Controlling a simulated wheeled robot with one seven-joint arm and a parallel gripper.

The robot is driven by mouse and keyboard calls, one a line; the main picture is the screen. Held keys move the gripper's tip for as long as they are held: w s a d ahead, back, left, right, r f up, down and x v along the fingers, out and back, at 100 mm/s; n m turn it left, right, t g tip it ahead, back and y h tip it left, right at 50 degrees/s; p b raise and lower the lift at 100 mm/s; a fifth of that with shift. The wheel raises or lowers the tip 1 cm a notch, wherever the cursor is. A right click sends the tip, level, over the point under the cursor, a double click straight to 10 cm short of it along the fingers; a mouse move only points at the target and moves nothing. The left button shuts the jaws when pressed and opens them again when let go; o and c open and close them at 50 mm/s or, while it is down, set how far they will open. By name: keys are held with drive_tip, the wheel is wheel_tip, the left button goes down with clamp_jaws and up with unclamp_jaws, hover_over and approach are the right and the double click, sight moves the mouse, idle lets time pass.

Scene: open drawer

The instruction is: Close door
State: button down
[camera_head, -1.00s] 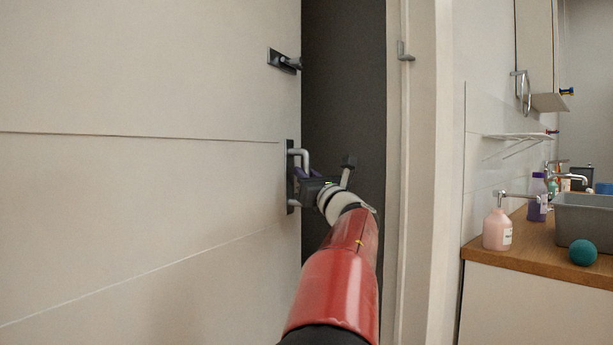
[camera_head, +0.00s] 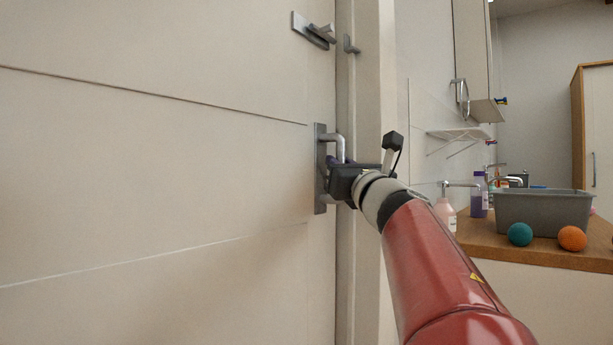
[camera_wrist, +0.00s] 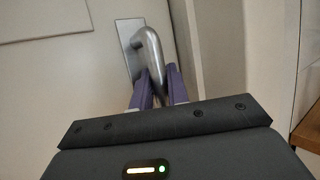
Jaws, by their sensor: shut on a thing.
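The cream door (camera_head: 170,170) fills the left of the head view. Its right edge meets the frame (camera_head: 372,90), with no dark gap showing between them. A metal lever handle (camera_head: 340,143) sits on a grey plate near that edge. My gripper (camera_head: 332,170) is at the handle; its purple fingers are largely hidden by my wrist there. In the wrist view, the fingers of my gripper (camera_wrist: 160,88) are on either side of the silver handle (camera_wrist: 152,55), shut on it. A latch (camera_head: 314,30) is mounted higher on the door. I cannot tell whether the door is fully latched.
Right of the frame, a wooden counter (camera_head: 500,245) holds a grey basin (camera_head: 545,212), a teal ball (camera_head: 520,234), an orange ball (camera_head: 572,238) and soap bottles. A wall cabinet (camera_head: 473,60) and a wire rack (camera_head: 458,134) hang above. A tall wooden cabinet (camera_head: 597,140) stands at far right.

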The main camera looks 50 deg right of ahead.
drive_tip(key=shift+m+g+h, duration=0.3)
drive_tip(key=shift+m+h, duration=0.1)
drive_tip(key=shift+h, duration=0.1)
drive_tip(key=shift+s+f, duration=0.1)
drive_tip(key=shift+s, duration=1.9)
drive_tip(key=c, duration=1.4)
unclamp_jaws()
drive_tip(key=shift+s, duration=0.3)
drive_tip(key=shift+o, duration=0.2)
drive_tip(key=shift+w, duration=0.1)
drive_tip(key=b+v, duration=0.1)
drive_tip(key=v, duration=0.6)
drive_tip(key=shift+s+a, duration=0.25)
drive_tip(key=shift+s, duration=0.05)
drive_tip(key=shift+s+f, duration=0.1)
drive_tip(key=shift+f, duration=0.05)
